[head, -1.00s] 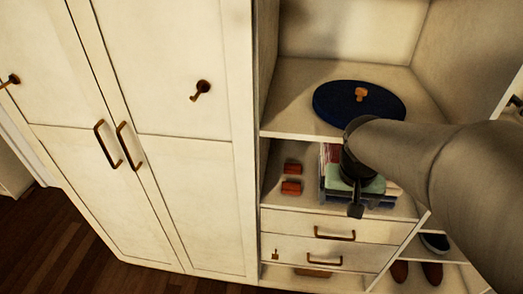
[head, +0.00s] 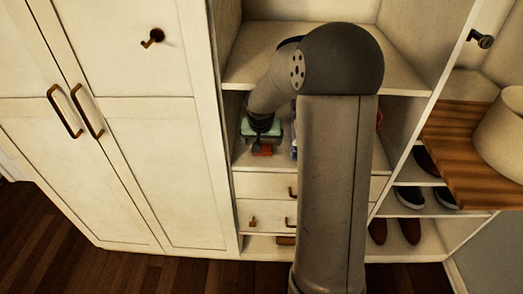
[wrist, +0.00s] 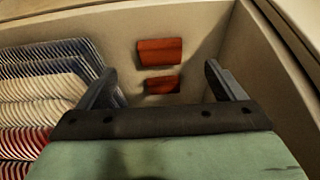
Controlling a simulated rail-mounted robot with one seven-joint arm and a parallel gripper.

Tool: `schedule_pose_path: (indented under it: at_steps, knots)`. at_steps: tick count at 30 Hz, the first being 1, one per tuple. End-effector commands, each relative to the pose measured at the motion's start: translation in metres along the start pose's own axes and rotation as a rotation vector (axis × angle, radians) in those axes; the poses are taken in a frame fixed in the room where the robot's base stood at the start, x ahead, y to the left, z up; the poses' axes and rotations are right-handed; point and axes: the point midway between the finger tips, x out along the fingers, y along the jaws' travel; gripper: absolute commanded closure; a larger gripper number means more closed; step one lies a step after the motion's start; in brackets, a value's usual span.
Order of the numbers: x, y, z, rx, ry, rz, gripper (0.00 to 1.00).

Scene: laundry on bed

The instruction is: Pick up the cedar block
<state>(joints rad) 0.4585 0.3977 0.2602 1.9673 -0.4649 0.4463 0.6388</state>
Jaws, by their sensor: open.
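Two reddish-brown cedar blocks, an upper one (wrist: 160,51) and a lower one (wrist: 162,84), lie in the shelf compartment in the wrist view. Which one the task means I cannot tell. My gripper (wrist: 160,67) is open and empty, with one finger on each side of the blocks in the picture. The lower block is partly in shadow. Whether the fingers are level with the blocks is unclear. In the head view, my gripper (head: 263,137) is inside the compartment, and one block (head: 263,151) shows just below it.
Folded striped clothes (wrist: 45,85) are stacked left of the blocks in the wrist view, close to the left finger. The compartment wall (wrist: 232,50) is close on the right. Drawers (head: 262,185) lie below, and shoes (head: 410,198) and a wooden top (head: 465,150) are to the right.

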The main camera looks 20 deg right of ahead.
Motion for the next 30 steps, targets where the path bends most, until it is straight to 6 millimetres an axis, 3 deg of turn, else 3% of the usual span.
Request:
schedule_pose_path:
  at_steps: [3,11,18,28,30]
  knots:
    - [0.02,0.0,0.0,-0.002,-0.002,0.0,0.11]
    - [0.038,0.0,-0.001,-0.001,-0.001,0.0,0.11]
    - [0.073,0.001,-0.002,-0.002,-0.001,0.0,0.11]
    - [0.082,0.001,-0.003,-0.002,0.001,0.0,0.11]
    - [0.082,0.001,-0.003,-0.002,0.001,0.0,0.28]
